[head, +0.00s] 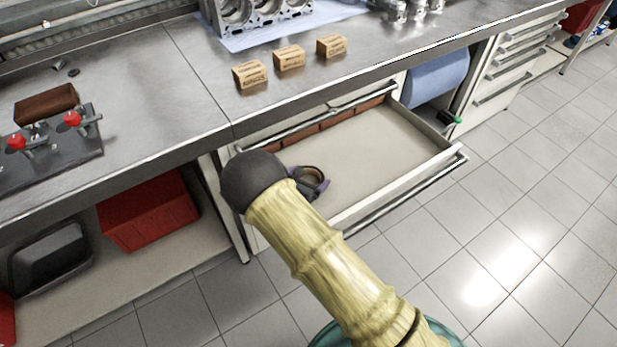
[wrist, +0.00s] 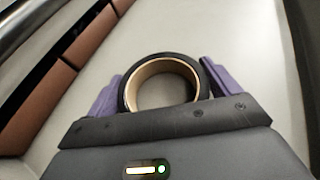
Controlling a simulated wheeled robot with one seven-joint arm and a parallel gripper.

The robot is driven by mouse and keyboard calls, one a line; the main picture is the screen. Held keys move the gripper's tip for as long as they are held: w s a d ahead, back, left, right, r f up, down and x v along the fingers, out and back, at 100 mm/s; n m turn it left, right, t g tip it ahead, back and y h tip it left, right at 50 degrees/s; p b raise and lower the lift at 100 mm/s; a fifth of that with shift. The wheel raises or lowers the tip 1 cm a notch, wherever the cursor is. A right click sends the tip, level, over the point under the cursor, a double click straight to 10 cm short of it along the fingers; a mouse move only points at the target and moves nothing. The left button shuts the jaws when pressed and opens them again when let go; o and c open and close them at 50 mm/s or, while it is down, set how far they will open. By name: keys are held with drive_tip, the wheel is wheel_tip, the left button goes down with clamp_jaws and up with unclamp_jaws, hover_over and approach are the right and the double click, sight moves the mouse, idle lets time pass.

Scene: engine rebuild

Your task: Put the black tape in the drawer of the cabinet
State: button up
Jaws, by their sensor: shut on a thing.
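The black tape (wrist: 190,62) is a roll with a tan inner core. My gripper (wrist: 163,85) is shut on it, with a purple finger on each side of the roll in the wrist view. In the head view the tape (head: 314,176) and my gripper (head: 311,183) are over the left part of the open drawer (head: 375,150). The drawer is pulled out from the cabinet under the bench and has a pale, bare floor. I cannot tell whether the tape touches the drawer floor. My arm hides the drawer's near left corner.
Reddish-brown blocks (wrist: 62,95) line the back of the drawer. Three small wooden boxes (head: 289,58) stand on the metal bench (head: 180,80) above it. A red bin (head: 148,212) is on the shelf at left. A blue roll (head: 437,78) is right of the drawer.

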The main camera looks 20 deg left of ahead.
drive_tip(key=shift+f, duration=0.15)
drive_tip(key=o, duration=0.8)
drive_tip(key=shift+c, duration=0.2)
drive_tip(key=shift+r, duration=0.25)
drive_tip(key=v, duration=1.2)
drive_tip(key=shift+d, duration=0.1)
